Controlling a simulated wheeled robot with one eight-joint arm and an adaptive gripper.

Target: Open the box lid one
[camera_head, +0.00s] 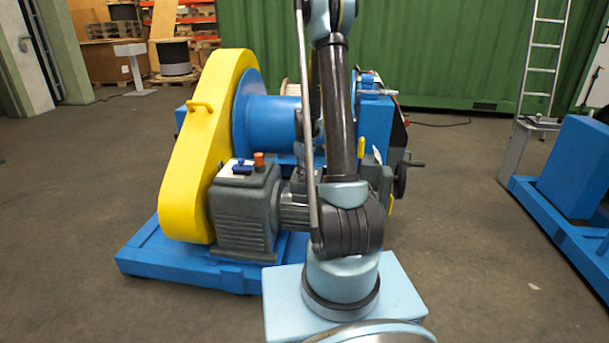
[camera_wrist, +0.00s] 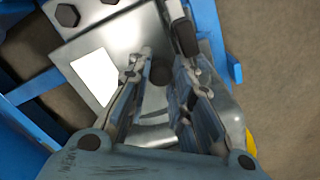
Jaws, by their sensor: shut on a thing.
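In the wrist view my gripper (camera_wrist: 163,65) points at a grey metal housing (camera_wrist: 125,38) with a white label and dark bolts. A dark round-ended piece (camera_wrist: 159,72) is between the fingers, and the gripper is shut on it. A dark rod-like part (camera_wrist: 185,37) shows just beyond the right finger. I cannot tell whether the grey housing is box lid one, or whether any lid is raised. In the head view my arm stands in front of the blue machine, and my gripper is not visible there.
A yellow guard (camera_head: 202,140) with a handle and a grey motor (camera_head: 240,220) stand on a blue base (camera_head: 180,262). A blue frame (camera_head: 575,180) stands at right, with a ladder (camera_head: 541,65) behind. Open floor lies at far left and between the machines.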

